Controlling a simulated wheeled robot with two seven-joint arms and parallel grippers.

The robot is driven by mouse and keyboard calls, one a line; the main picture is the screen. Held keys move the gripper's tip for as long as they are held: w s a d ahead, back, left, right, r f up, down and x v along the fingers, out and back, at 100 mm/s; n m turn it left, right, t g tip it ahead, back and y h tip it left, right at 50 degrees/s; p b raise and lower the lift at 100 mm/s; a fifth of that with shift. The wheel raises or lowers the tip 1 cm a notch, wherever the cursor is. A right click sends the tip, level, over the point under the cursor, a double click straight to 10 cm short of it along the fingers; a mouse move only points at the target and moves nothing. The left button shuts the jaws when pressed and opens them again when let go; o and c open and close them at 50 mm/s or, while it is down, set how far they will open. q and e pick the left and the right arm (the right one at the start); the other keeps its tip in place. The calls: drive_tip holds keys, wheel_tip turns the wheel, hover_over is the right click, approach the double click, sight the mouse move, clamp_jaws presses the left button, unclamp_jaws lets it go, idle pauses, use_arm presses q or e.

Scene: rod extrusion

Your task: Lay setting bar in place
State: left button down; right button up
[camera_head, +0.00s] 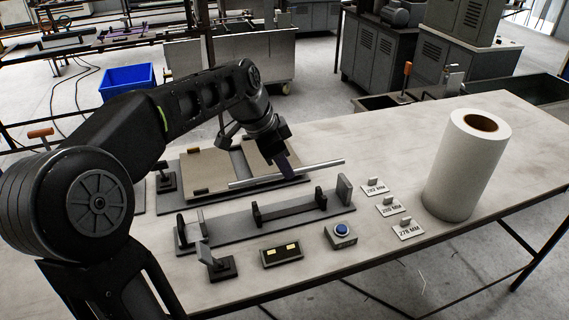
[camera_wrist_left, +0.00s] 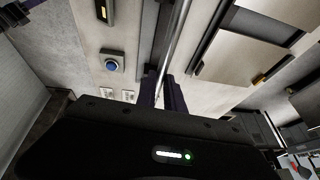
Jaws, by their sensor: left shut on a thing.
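The setting bar (camera_head: 325,164) is a thin silver rod. My left gripper (camera_head: 289,168) is shut on it near its middle and holds it roughly level, near the back side of the long fixture (camera_head: 262,222). The fixture is a dark base with several upright supports and a taller end plate (camera_head: 344,190). In the left wrist view the bar (camera_wrist_left: 178,38) runs up from between the fingers of my left gripper (camera_wrist_left: 164,94). A dark purple part, seemingly my right gripper (camera_wrist_left: 15,14), shows at that view's upper left corner; its jaws are unclear.
Flat tan plates (camera_head: 207,170) lie behind the fixture. Several length labels (camera_head: 390,207) and a tall white roll (camera_head: 465,165) stand right. The table's right end is clear.

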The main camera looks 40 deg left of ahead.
use_arm(q)
drive_tip(key=shift+f, duration=0.1)
wheel_tip(320, 180, down, 8)
drive_tip(key=b, duration=0.7)
drive_tip(key=shift+f+b, duration=0.25)
drive_tip(key=shift+b, duration=0.05)
idle(0.4)
drive_tip(key=c, duration=1.4)
unclamp_jaws()
drive_tip(key=shift+o, duration=0.2)
drive_tip(key=shift+r, duration=0.1)
